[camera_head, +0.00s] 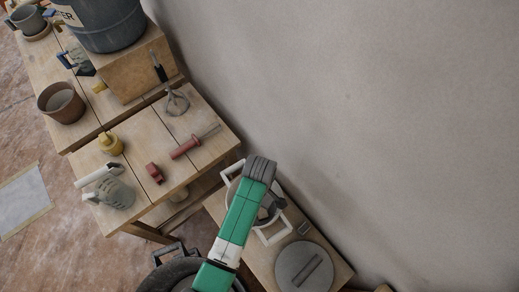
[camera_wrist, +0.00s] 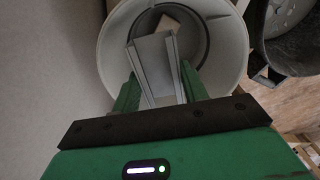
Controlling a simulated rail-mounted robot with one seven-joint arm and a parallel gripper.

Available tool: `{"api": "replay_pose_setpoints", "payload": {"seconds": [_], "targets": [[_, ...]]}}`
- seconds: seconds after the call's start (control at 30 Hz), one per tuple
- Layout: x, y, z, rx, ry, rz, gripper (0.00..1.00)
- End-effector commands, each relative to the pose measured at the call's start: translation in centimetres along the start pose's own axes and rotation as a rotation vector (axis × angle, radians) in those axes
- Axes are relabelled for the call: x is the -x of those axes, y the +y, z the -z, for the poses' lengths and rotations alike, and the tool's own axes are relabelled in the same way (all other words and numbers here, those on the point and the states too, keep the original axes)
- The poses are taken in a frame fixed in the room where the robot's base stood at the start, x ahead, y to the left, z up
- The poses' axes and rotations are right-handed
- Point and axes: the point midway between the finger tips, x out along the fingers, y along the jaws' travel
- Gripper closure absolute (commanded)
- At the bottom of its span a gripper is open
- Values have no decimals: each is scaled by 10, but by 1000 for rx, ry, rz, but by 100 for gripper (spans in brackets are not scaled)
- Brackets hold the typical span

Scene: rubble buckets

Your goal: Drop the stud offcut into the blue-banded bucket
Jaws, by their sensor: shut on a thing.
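My gripper (camera_wrist: 157,82) shows in the wrist view with its two green fingers closed on the stud offcut (camera_wrist: 153,62), a pale grey metal channel. The offcut points away from the palm, over the open mouth of a pale round bucket (camera_wrist: 107,48). I cannot tell how far its end reaches inside. No blue band shows on this bucket, as its outer side is mostly hidden. In the head view my green arm covers the gripper and the offcut.
A dark bucket (camera_wrist: 262,45) stands right of the pale one in the wrist view. In the head view, a wooden bench (camera_head: 215,120) holds a whisk (camera_head: 177,102), a red-handled tool (camera_head: 188,147) and a terracotta pot (camera_head: 60,103). A bare wall (camera_head: 380,110) bounds the right side.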

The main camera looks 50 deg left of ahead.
Motion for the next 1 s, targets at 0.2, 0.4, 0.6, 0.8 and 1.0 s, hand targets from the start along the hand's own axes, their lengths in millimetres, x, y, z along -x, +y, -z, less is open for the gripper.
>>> {"api": "replay_pose_setpoints", "payload": {"seconds": [0.2,0.4,0.6,0.8,1.0], "targets": [[2,0,0,0,0,-1,51],[2,0,0,0,0,-1,31],[5,0,0,0,0,-1,31],[44,1,0,-1,1,-3,31],[74,1,0,-1,1,-2,31]]}}
